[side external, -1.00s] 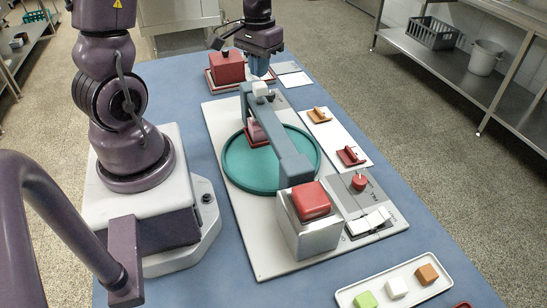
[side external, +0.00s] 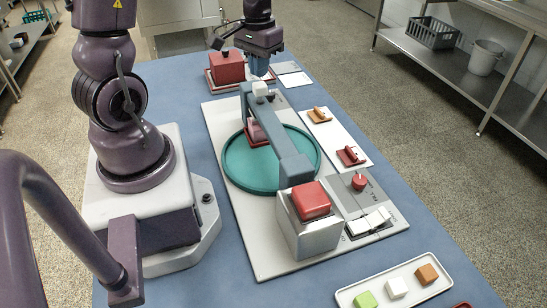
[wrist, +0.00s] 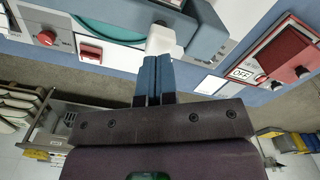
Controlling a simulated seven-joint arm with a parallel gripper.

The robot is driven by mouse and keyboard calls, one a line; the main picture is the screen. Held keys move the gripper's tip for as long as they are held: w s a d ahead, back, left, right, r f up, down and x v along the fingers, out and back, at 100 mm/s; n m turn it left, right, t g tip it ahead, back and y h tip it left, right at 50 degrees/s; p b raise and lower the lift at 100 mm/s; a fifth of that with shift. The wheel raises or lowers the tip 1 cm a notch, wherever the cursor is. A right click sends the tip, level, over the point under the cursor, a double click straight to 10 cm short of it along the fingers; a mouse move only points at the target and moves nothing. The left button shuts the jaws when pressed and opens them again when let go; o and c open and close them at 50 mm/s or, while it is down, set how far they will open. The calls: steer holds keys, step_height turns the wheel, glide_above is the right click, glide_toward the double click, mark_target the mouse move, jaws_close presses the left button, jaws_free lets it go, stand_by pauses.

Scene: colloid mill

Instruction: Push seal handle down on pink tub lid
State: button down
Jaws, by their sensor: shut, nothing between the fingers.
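A grey-blue lever arm (side external: 284,142) spans the teal round plate (side external: 238,175) and carries a white block (side external: 260,88) at its far end. A pink tub (side external: 257,133) stands under the lever, mostly hidden by it; I cannot make out its lid. My gripper (side external: 260,74) is at the far end of the lever, directly above the white block, with its blue fingers shut and empty. In the wrist view the fingertips (wrist: 157,59) are right at the white block (wrist: 163,40); I cannot tell whether they touch it.
A steel box with a red top (side external: 311,200) stands at the lever's near end. A panel with a red knob (side external: 359,182) lies right of it. A red box (side external: 227,67) stands behind left of my gripper. A white tray (side external: 410,282) holds coloured cubes at front right.

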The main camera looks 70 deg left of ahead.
mark_target(260, 84)
steer(key=shift+f, duration=1.75)
stand_by(0.8)
stand_by(0.4)
steer(key=shift+r, duration=3.8)
steer(key=shift+r, duration=0.9)
stand_by(0.3)
